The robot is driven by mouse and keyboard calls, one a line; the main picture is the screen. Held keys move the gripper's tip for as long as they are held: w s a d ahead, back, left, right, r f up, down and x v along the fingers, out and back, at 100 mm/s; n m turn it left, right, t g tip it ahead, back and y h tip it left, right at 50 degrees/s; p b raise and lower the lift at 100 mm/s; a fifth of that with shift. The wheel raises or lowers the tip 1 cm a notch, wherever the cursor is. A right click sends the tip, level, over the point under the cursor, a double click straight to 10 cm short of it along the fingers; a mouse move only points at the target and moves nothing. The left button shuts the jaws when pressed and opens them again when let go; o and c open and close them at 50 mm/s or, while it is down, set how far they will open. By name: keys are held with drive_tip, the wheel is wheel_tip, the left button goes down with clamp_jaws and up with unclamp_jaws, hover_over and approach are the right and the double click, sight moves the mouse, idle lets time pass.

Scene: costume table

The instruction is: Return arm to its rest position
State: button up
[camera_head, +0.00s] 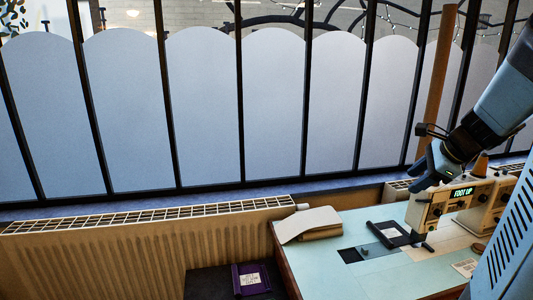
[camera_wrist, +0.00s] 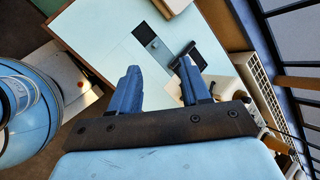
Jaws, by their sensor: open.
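My arm reaches in from the right in the camera_head view. My gripper (camera_head: 424,176) hangs in the air above the left end of a cream sewing machine (camera_head: 447,209), whose green display reads "FOOT UP". In the camera_wrist view my gripper (camera_wrist: 160,68) has its two blue fingers spread wide apart, with nothing between them. The pale blue-green table top (camera_head: 349,278) lies below; it also shows in the camera_wrist view (camera_wrist: 97,43). The sewing machine (camera_wrist: 230,88) is partly hidden behind the right finger.
A black labelled item (camera_head: 388,234) and a grey plate lie on the table. A folded cream cloth (camera_head: 308,222) rests at its back left corner. A purple item (camera_head: 250,280) lies lower, left of the table. A radiator (camera_head: 150,245) and barred window stand behind. The table's front left is clear.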

drive_tip(key=s+a+r+n+h, duration=0.3)
drive_tip(key=s+a+n, duration=1.3)
drive_tip(key=n, duration=0.5)
drive_tip(key=shift+s+a+n+g, duration=0.15)
drive_tip(key=shift+a+n+g, duration=0.15)
drive_tip(key=shift+a+g, duration=0.1)
